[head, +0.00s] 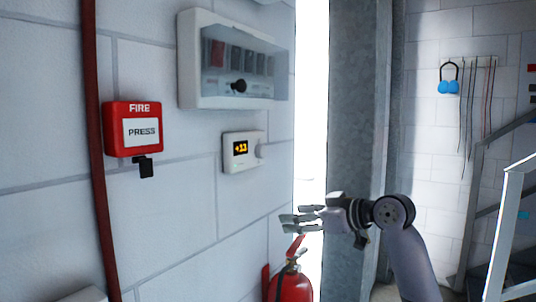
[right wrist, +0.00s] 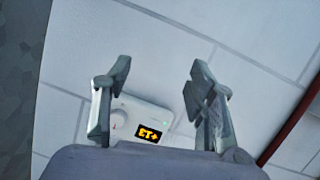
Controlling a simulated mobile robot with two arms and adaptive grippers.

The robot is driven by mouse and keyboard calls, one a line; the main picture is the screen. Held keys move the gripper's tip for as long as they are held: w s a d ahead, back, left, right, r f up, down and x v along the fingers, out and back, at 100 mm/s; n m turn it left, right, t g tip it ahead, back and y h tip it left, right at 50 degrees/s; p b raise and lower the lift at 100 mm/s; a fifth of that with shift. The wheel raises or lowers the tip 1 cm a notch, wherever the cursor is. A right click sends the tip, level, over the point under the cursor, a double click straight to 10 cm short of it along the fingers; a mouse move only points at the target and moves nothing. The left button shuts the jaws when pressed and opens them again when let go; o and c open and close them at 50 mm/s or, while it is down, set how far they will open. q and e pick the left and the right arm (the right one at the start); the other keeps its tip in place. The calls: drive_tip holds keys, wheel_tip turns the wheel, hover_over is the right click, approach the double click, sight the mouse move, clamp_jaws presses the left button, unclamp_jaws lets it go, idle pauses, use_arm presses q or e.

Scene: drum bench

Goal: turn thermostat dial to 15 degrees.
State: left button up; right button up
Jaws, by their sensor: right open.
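The white thermostat (head: 243,162) is on the block wall. Its lit orange display reads what looks like +13. Its small round dial (head: 259,151) is at the right end of its face. My right gripper (head: 290,218) is open and empty, below and to the right of the thermostat, apart from it. In the right wrist view the thermostat (right wrist: 151,113) shows upside down beyond and between my open fingers. The dial (right wrist: 119,121) shows there close to the left finger, partly hidden. My left gripper is in neither view.
A white panel box (head: 187,60) with a clear cover is above the thermostat. A red fire call point (head: 117,115) is to its left, beside a red pipe (head: 95,170). A red extinguisher (head: 292,287) stands below my right gripper. A grey metal post (head: 352,100) is at right.

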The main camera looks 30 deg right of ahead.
drive_tip(key=s+d+r+t+y, duration=0.1)
drive_tip(key=s+d+r, duration=0.1)
drive_tip(key=r, duration=0.5)
drive_tip(key=s+d+r+t, duration=0.2)
drive_tip(key=s+r, duration=0.1)
drive_tip(key=r, duration=0.3)
drive_tip(key=p, duration=0.6)
approach(264, 151)
drive_tip(key=shift+n+y, duration=0.3)
drive_tip(key=x, duration=0.7)
drive_tip(key=shift+w, duration=0.3)
drive_tip(key=shift+w+a+f, duration=0.1)
drive_tip(key=shift+w+a, duration=0.05)
drive_tip(key=shift+w, duration=0.25)
drive_tip(key=c, duration=1.1)
drive_tip(key=shift+c, duration=0.2)
